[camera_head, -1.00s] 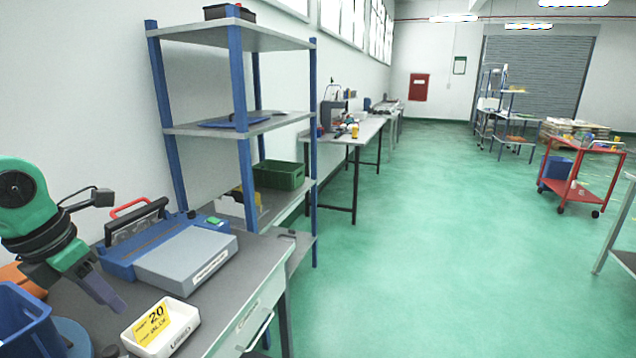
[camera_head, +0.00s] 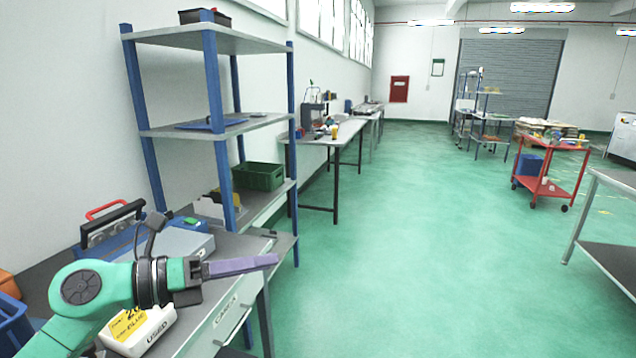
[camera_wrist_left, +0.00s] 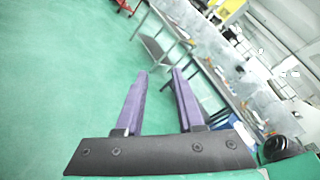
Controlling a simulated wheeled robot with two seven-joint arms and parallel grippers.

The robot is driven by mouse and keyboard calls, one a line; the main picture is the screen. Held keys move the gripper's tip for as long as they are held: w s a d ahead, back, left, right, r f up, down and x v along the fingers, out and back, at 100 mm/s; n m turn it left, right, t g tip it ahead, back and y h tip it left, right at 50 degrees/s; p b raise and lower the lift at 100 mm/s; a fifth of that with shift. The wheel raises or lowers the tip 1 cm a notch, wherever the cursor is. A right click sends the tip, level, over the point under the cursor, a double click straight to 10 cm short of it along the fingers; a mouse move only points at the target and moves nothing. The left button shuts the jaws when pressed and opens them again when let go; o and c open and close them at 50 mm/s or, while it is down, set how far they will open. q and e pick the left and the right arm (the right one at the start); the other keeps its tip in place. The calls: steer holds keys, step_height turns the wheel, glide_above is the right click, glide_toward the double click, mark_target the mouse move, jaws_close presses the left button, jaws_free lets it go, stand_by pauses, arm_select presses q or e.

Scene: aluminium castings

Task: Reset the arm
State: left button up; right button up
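My left gripper (camera_head: 242,266) has two purple fingers. In the head view it points right, level, above the front edge of the grey workbench (camera_head: 253,240). In the left wrist view, its fingers (camera_wrist_left: 160,75) stand apart with an empty gap between them. My left forearm partly hides a white box (camera_head: 150,335) with a yellow label marked 20 and the word USED. My right gripper is not in view.
A shelf rack (camera_head: 215,130) with a green crate (camera_head: 258,176) stands behind. A red cart (camera_head: 548,165) stands far right. Green floor is clear in the middle.

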arm_select(q)
steer(key=w+a+r+n+t+y, duration=0.1)
steer(key=w+a+r+n+t, duration=0.25)
steer(key=n+t, duration=0.8)
steer(key=w+a+f+n+t+y, duration=0.2)
steer(key=a+f+n+y, duration=0.5)
steer(key=n, duration=0.5)
steer(key=s+a+f+n+g+y, duration=0.2)
steer(key=a+f+n+g+y, duration=0.35)
steer(key=f+n+y, duration=0.45)
steer(key=s+d+f+n+g+h, duration=0.1)
steer(key=s+f+n+g+h, duration=0.1)
steer(key=s+f+g, duration=0.65)
steer(key=s+d+f+n+g+h, duration=0.2)
steer(key=s+f+g, duration=0.2)
steer(key=s+f, duration=0.95)
step_height(320, 180, down, 25)
steer(key=s, duration=0.1)
steer(key=s+a+f+g, duration=0.2)
steer(key=s+a+f, duration=0.1)
steer(key=s+f, duration=0.9)
steer(key=s, duration=0.4)
steer(key=shift+a+f, duration=0.2)
steer(key=shift+f, duration=0.05)
